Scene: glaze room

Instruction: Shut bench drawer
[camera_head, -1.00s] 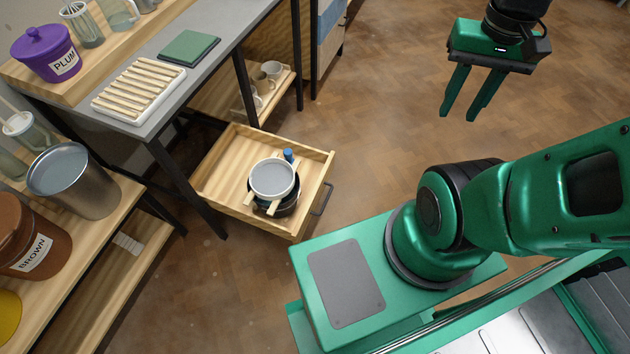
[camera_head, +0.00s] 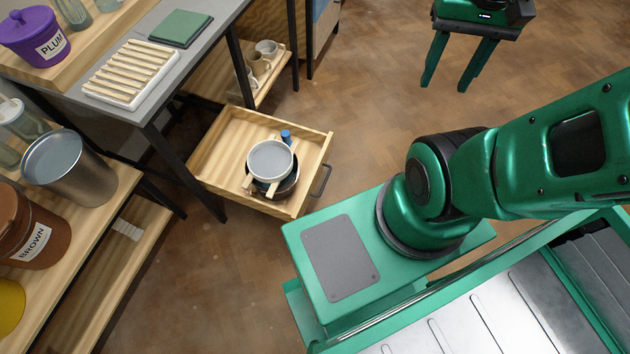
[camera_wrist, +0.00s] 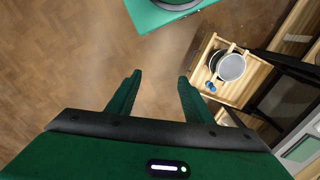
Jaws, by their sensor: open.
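The wooden bench drawer (camera_head: 222,160) is pulled out from under the grey-topped bench (camera_head: 150,112), with a dark bar handle (camera_head: 321,180) on its front. A grey-white sieve or bowl (camera_head: 270,160) sits on a dark pot inside it, beside a small blue item (camera_head: 286,136). My gripper (camera_head: 445,88) is open and empty, above the floor to the right of the drawer and apart from it. In the wrist view the drawer (camera_wrist: 240,92) shows at the upper right, beyond my spread fingers (camera_wrist: 155,90).
Wooden shelving at the left holds a brown tub (camera_head: 30,230) and a metal bucket (camera_head: 68,168). A slatted white rack (camera_head: 130,75) and a green pad (camera_head: 180,28) lie on the bench. Mugs (camera_head: 258,62) stand on a low shelf behind.

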